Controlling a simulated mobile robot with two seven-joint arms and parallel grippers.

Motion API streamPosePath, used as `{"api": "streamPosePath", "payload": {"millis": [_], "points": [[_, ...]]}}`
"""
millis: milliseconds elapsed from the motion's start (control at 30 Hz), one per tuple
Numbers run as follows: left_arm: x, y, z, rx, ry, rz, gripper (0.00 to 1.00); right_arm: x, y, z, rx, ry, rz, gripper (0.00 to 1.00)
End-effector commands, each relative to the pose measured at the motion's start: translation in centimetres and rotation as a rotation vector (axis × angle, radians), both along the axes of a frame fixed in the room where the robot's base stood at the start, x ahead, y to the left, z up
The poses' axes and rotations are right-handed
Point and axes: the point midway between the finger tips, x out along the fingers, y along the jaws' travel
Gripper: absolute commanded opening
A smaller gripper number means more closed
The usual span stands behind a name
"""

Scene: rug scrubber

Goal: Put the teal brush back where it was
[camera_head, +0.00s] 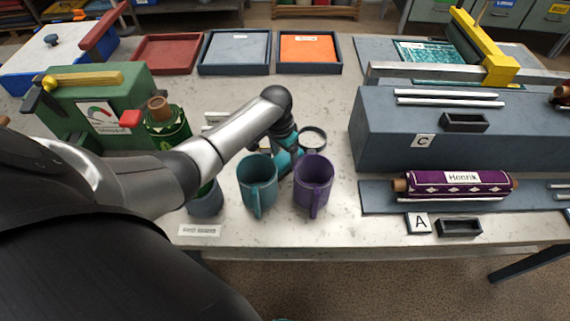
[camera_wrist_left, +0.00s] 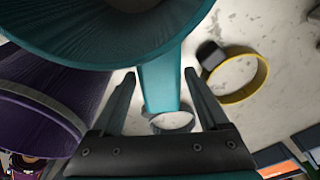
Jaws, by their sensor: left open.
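My left gripper (camera_head: 287,149) is just behind the teal mug (camera_head: 257,184) and the purple mug (camera_head: 313,183); the mugs partly hide it. In the left wrist view its two fingers (camera_wrist_left: 160,76) are spread. I cannot make out bristles. The teal mug's ribbed side (camera_wrist_left: 110,35) and the purple mug (camera_wrist_left: 45,105) are close to the fingers.
A round ring-like item (camera_head: 312,138) lies behind the purple mug. A yellow ring (camera_wrist_left: 242,78) shows in the wrist view. A green box with a gauge (camera_head: 100,112) stands left, a blue-grey block (camera_head: 415,155) right.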

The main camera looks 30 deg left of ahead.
Motion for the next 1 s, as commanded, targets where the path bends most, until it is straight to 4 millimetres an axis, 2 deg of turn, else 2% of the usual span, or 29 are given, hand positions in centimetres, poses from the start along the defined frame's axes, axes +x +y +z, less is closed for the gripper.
{"api": "streamPosePath", "payload": {"millis": [100,367,1000], "points": [[0.09,0.01,-0.59,0.001,-0.001,0.0,0.78,0.02,0.01,-0.77,0.0,0.0,0.0,0.5],[0.1,0.01,-0.43,0.001,-0.001,0.0,0.75,0.01,0.04,-0.62,0.001,0.0,0.001,0.5],[0.07,-0.02,-0.49,0.0,0.0,0.0,0.03,-0.04,0.08,-0.65,0.001,0.001,0.002,0.5]]}}
